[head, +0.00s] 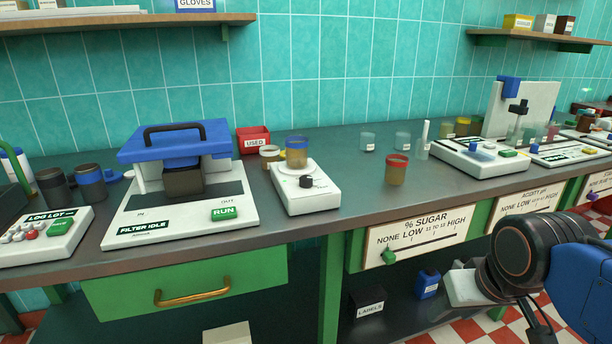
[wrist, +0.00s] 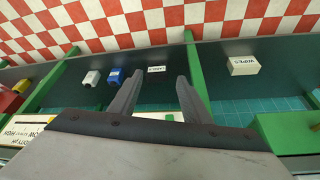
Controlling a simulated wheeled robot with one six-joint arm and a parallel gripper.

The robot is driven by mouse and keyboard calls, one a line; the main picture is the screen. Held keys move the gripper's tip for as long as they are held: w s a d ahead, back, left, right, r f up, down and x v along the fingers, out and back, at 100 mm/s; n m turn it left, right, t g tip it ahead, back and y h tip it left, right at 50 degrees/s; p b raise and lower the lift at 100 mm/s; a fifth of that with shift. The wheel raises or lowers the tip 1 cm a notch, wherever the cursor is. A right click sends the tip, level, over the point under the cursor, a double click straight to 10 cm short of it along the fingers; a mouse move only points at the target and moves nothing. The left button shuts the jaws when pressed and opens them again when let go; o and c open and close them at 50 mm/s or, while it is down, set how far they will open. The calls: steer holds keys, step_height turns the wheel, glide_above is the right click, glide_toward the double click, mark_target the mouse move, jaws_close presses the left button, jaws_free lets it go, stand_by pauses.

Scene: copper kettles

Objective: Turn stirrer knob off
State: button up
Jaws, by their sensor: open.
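The stirrer (head: 312,203) is a white box-shaped unit standing near the front edge of the dark bench, in the middle of the head view. Its black round knob (head: 306,182) faces up at the front part; its setting is too small to read. A jar (head: 296,154) with amber contents and a blue band stands on the stirrer's plate behind the knob. My gripper (wrist: 160,75) is open and empty in the wrist view, with the lower shelf beyond its fingers. My arm is at the lower right of the head view, well away from the knob.
A blue-topped filter press (head: 178,150) stands left of the stirrer, and an amber jar with a red band (head: 396,171) stands right. A sugar slider panel (head: 420,240) lines the bench front. The lower shelf holds a LABELS box (head: 367,300) and a WIPES box (wrist: 243,66).

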steer(key=w+a+r+m+g, duration=0.15)
steer(key=w+a+r, duration=0.25)
steer(key=w+r, duration=0.5)
step_height(320, 180, up, 26)
steer(key=f+m+g, duration=0.1)
steer(key=m+g, duration=0.2)
steer(key=m, duration=0.4)
glide_above(306, 177)
steer(key=shift+n, duration=0.25)
step_height(306, 177, down, 17)
steer(key=shift+s+r, duration=0.1)
steer(key=c, duration=1)
